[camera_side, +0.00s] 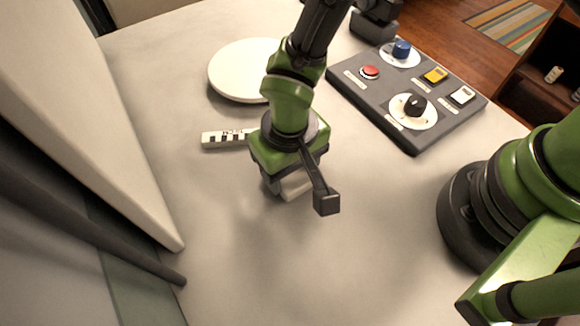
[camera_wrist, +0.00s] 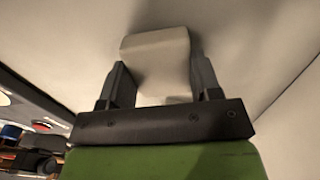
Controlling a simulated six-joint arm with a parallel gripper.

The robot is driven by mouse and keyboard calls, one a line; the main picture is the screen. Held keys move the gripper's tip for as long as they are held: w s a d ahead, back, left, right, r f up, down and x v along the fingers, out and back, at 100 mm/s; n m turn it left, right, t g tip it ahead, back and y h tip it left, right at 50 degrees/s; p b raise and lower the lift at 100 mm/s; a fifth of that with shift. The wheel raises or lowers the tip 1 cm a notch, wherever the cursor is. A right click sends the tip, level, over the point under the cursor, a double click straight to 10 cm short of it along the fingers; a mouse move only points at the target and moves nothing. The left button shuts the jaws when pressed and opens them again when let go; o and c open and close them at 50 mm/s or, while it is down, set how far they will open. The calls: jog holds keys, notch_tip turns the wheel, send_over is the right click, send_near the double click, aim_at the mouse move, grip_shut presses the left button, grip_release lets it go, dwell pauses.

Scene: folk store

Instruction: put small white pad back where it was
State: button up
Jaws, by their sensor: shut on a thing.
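The small white pad (camera_wrist: 157,50) is an off-white block with a slightly curved face, seen in the wrist view between the two dark fingers of my gripper (camera_wrist: 161,75). My gripper is shut on it. In the side view the pad (camera_side: 297,187) shows partly under my gripper (camera_side: 284,184), near the middle of the pale table. The fingers and wrist hide much of it there. I cannot tell whether the pad touches the table.
A round white disc (camera_side: 238,72) lies behind my gripper. A black-and-white marked strip (camera_side: 222,139) lies to its left. A dark control panel (camera_side: 426,121) with buttons and knobs stands at the back right. The table's front middle (camera_side: 290,270) is clear; a pale panel (camera_side: 95,110) borders the left.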

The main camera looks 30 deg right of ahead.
jog(key=shift+f, duration=0.4)
jog(key=shift+f, duration=0.1)
jog(key=o, duration=1)
jog(key=shift+c, duration=0.2)
